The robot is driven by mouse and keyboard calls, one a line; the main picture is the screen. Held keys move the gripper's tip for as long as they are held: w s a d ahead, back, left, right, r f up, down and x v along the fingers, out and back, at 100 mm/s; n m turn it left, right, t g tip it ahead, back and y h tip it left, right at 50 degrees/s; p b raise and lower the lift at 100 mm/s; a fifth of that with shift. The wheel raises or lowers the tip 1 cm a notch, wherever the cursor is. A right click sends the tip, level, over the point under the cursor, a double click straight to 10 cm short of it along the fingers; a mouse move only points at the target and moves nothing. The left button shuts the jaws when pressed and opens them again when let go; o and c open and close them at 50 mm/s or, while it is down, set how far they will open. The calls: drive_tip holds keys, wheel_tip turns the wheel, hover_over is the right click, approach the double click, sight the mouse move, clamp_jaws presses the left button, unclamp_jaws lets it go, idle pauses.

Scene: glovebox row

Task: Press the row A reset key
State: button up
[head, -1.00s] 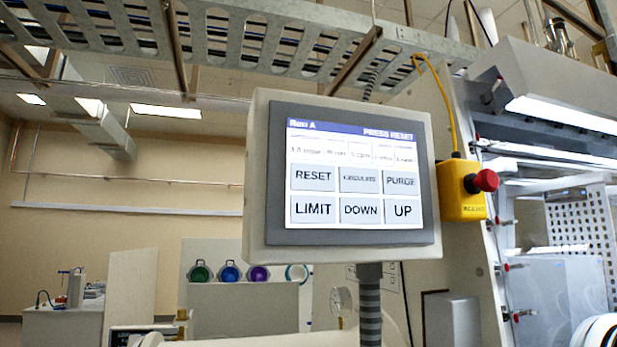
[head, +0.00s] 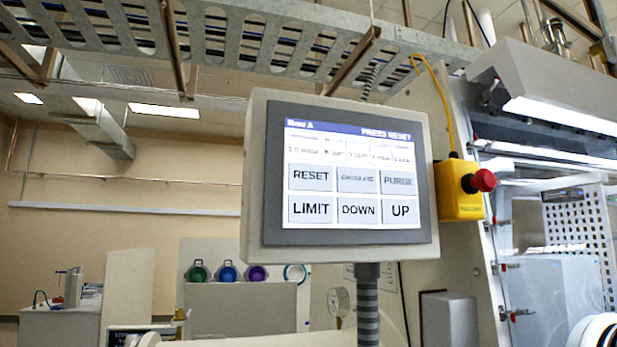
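The row A panel (head: 248,200) hangs in the middle of the head view, a grey housing around a lit touchscreen (head: 355,240). Its blue header reads "Row A" at left and "PRESS RESET" at right. The reset key (head: 311,176) is the upper left key, grey with dark lettering. A blurred key (head: 357,179) and the purge key (head: 397,181) are to its right. Below are limit (head: 311,209), down (head: 358,210) and up (head: 404,209). My gripper is not in view.
A yellow box with a red mushroom button (head: 482,180) is just right of the panel. A glovebox with a clear front (head: 555,290) stands at the far right. A perforated cable tray (head: 270,40) runs overhead.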

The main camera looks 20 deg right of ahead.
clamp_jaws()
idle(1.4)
